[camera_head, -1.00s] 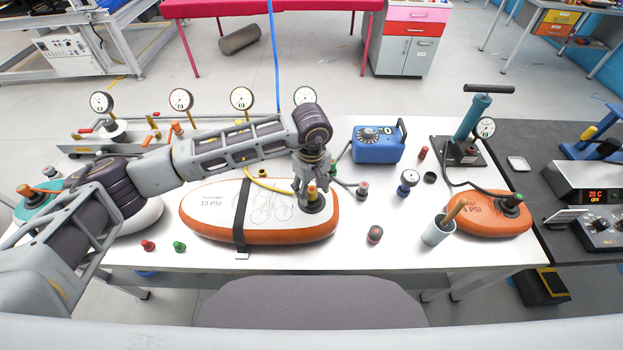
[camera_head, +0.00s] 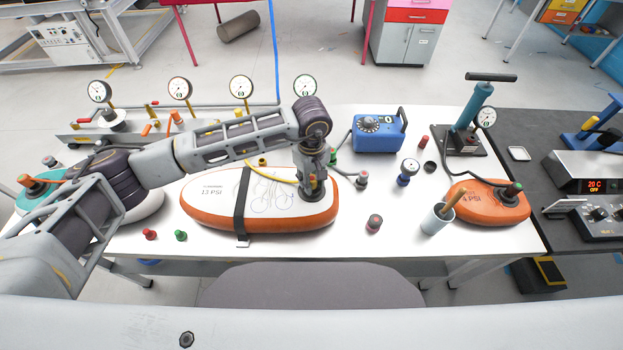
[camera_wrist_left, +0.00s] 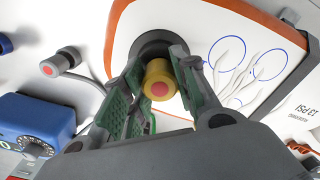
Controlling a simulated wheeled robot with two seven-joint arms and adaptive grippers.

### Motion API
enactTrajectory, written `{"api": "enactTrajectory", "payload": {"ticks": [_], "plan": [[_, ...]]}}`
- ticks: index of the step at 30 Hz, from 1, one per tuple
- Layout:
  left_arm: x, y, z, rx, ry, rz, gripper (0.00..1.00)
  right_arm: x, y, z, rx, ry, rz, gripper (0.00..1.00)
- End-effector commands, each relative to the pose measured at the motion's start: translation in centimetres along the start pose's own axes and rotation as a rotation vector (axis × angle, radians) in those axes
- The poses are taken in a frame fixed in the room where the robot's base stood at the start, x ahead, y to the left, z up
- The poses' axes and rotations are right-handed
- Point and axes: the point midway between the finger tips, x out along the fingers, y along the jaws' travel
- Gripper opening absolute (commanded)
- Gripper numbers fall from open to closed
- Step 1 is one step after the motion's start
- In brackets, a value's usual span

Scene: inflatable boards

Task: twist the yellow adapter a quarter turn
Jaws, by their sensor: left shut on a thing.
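The yellow adapter (camera_wrist_left: 158,78) with a red centre sits in the dark valve ring (camera_wrist_left: 152,48) of the orange and white inflatable board, as the left wrist view shows. In the head view the board (camera_head: 210,190) reads 13 PSI and a dark strap crosses it. In the head view the left gripper (camera_head: 313,186) covers most of the adapter. My right gripper is not in view.
A blue pump box (camera_head: 377,132) stands behind and to the right. A grey cup (camera_head: 437,220) and a small orange board (camera_head: 480,208) reading 4 PSI lie at the right. Red and green caps (camera_head: 180,235) lie at the front left. The front table edge is clear.

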Motion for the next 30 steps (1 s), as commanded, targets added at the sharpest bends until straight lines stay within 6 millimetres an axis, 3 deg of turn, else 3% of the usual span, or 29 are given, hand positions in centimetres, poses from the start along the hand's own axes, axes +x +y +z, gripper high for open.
{"api": "enactTrajectory", "payload": {"ticks": [3,30], "plan": [[0.0,0.0,0.0,0.000,0.000,0.001,0.07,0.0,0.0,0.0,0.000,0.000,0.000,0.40],[0.1,0.0,0.0,0.166,0.001,0.001,0.07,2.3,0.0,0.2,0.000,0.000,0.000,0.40]]}}
